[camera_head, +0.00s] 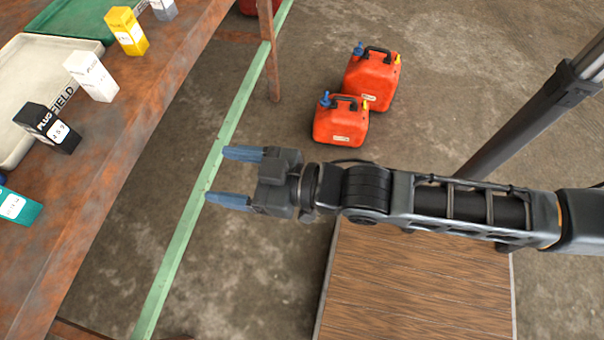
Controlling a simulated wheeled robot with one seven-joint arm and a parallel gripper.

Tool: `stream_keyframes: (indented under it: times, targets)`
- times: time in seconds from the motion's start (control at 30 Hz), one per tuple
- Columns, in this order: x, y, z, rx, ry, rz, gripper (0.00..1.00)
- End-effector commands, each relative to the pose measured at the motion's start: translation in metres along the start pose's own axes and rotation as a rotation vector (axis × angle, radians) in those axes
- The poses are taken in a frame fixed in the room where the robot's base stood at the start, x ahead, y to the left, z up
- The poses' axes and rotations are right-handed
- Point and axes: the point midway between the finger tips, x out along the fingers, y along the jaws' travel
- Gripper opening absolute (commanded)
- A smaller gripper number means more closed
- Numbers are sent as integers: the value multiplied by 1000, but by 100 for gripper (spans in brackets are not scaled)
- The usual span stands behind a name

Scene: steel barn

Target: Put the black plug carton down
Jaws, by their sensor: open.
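The black plug carton (47,128) lies on the rusty brown bench (120,140) at the left, in front of the pale tray. It has a white label on its end. My gripper (227,177) is open and empty, with its two blue fingers pointing left. It is well to the right of the carton and apart from it, over the floor beyond the bench edge.
A white carton (91,76), a yellow carton (127,31) and a teal carton (18,206) are also on the bench. A pale tray (38,50) and a green tray (75,18) lie behind. Red fuel cans (340,124) stand on the floor. A green rail (193,205) runs below.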

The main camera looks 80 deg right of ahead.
Motion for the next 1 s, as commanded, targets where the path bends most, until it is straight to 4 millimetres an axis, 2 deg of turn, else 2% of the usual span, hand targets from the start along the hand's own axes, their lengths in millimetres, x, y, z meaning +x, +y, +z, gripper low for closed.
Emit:
stream_keyframes:
  times: [0.03, 0.2, 0.3, 0.4, 0.6, 0.83, 1.0]
  targets:
    - [-25, -1, 3, 2, -22, 0, 72]
    - [-91, -4, -3, 12, -65, 1, 72]
    - [-123, -6, -12, 20, -87, 5, 72]
    - [-148, -7, -21, 27, -104, 9, 72]
    - [-170, -8, -32, 34, -121, 16, 72]
    - [-172, -9, -34, 35, -122, 17, 72]
    - [-172, -9, -34, 35, -122, 17, 57]
